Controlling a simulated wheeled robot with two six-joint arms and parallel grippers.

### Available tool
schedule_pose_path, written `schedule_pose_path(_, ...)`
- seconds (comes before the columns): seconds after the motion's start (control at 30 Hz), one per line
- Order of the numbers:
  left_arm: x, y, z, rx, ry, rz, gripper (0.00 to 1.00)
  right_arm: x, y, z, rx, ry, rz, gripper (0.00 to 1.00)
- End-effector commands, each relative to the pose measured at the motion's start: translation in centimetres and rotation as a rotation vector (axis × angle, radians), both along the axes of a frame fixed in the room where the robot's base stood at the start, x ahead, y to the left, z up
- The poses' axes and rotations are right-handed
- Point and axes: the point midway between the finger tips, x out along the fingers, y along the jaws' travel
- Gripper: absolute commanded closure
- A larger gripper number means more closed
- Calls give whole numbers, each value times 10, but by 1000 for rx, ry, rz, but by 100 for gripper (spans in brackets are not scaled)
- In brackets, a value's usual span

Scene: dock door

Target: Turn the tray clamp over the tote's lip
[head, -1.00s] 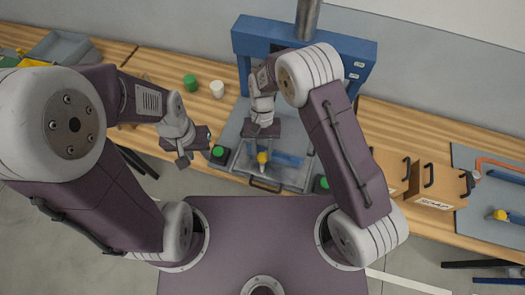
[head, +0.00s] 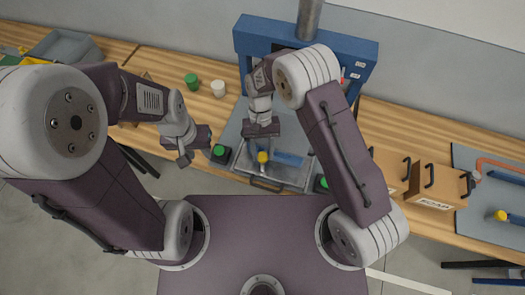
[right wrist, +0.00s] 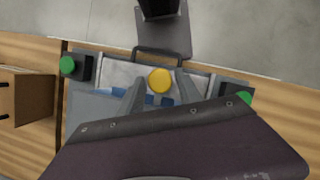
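The tray clamp's round yellow knob (head: 262,157) shows at the front of the grey tray area under the blue press; it also shows in the right wrist view (right wrist: 160,80). The grey tote (head: 292,176) with a dark front handle lies there, with blue pieces in it. My right gripper (right wrist: 160,92) is open, its two fingers apart on either side of the knob as seen from the wrist. Contact cannot be told. The clamp's arm is mostly hidden below the knob. My left gripper (head: 183,160) hangs left of the tray, with nothing seen in it; its opening is unclear.
A blue press frame (head: 300,40) stands behind the tray. Green buttons flank the tray, the left one (head: 219,151) near my left gripper. A green cup (head: 191,80) and white cup (head: 218,88) stand behind. Brown boxes (head: 433,187) stand right.

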Motion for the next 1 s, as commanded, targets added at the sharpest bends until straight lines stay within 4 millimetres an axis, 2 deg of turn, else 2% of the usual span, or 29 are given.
schedule_pose_path(0.17, 0, 0, 0, 0, 0, 0, 67, 0, 0, 0, 0, 0, 0, 58)
schedule_pose_path(0.27, 0, 0, -4, 0, 0, 0, 67, 4, 0, 7, 1, -2, 0, 58)
schedule_pose_path(0.5, 0, 0, -17, 0, 0, 0, 67, 24, 3, 54, 2, -5, -1, 58)
schedule_pose_path(0.7, 0, 0, -19, 0, 0, 0, 67, 33, 3, 80, 0, -1, 0, 58)
schedule_pose_path(1.0, 0, 0, -19, 0, 0, 0, 67, 34, 3, 84, 0, 0, 0, 58)
